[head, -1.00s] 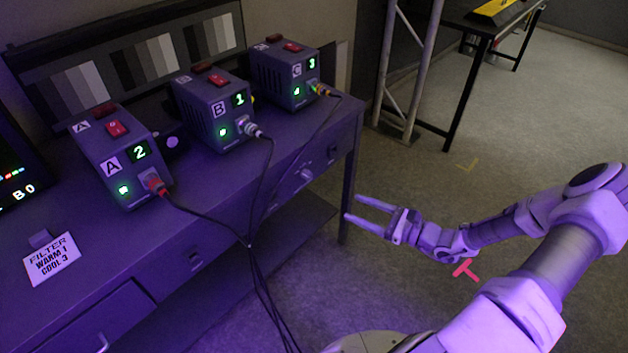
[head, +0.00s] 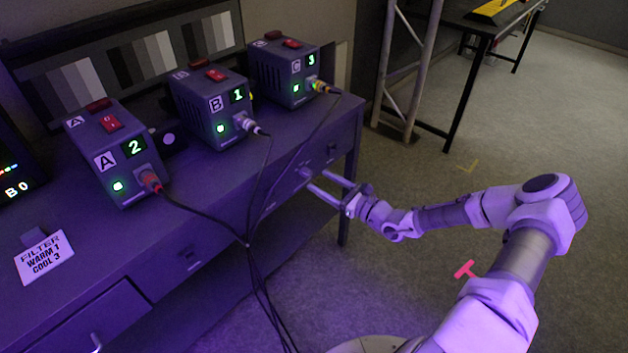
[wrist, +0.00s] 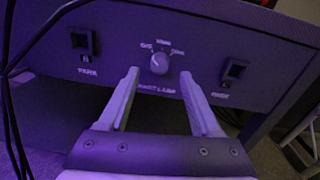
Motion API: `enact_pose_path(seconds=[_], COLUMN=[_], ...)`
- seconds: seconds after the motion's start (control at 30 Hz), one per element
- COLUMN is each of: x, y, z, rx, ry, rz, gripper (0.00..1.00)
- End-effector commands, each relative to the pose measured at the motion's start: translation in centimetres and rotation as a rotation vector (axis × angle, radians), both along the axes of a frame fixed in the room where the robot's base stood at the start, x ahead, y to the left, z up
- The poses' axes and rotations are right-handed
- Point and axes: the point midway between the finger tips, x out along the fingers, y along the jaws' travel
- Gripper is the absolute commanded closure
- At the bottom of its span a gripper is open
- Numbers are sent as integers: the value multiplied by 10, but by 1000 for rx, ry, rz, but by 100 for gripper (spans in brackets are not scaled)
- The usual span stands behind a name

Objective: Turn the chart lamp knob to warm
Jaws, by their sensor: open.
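The chart lamp knob (wrist: 159,63) is a small round knob on the desk's front panel. In the wrist view, printed position labels arc above it and a lamp label sits below it. Its pointer seems to lean up-left, but it is too small to be sure. In the head view the knob (head: 304,173) shows just beyond my fingertips. My gripper (wrist: 160,73) is open and empty, its fingers to either side of the knob and seemingly short of it. It also shows in the head view (head: 317,180), reaching to the panel from the right.
Switches flank the knob, one at the left (wrist: 82,42) and one at the right (wrist: 234,72). Black cables (head: 250,235) hang in front of the desk, left of my gripper. Boxes A (head: 115,150), B (head: 212,108) and C (head: 290,75) stand on the desk. Open floor lies to the right.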

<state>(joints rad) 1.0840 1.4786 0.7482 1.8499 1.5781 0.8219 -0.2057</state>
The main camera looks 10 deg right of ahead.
Motion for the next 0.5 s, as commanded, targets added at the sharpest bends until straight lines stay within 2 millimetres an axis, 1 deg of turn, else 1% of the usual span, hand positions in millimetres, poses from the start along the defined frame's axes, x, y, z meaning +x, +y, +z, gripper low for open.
enact_pose_path(seconds=[0.03, 0.2, 0.33, 0.5], x=[7, 23, 27, 28], y=[7, 18, 22, 23], z=[-2, -1, 0, 0], rx=[1, -1, 0, 0], ry=[0, 1, 0, 0], rz=[1, 0, 1, 0], gripper=[35, 35, 35, 35])
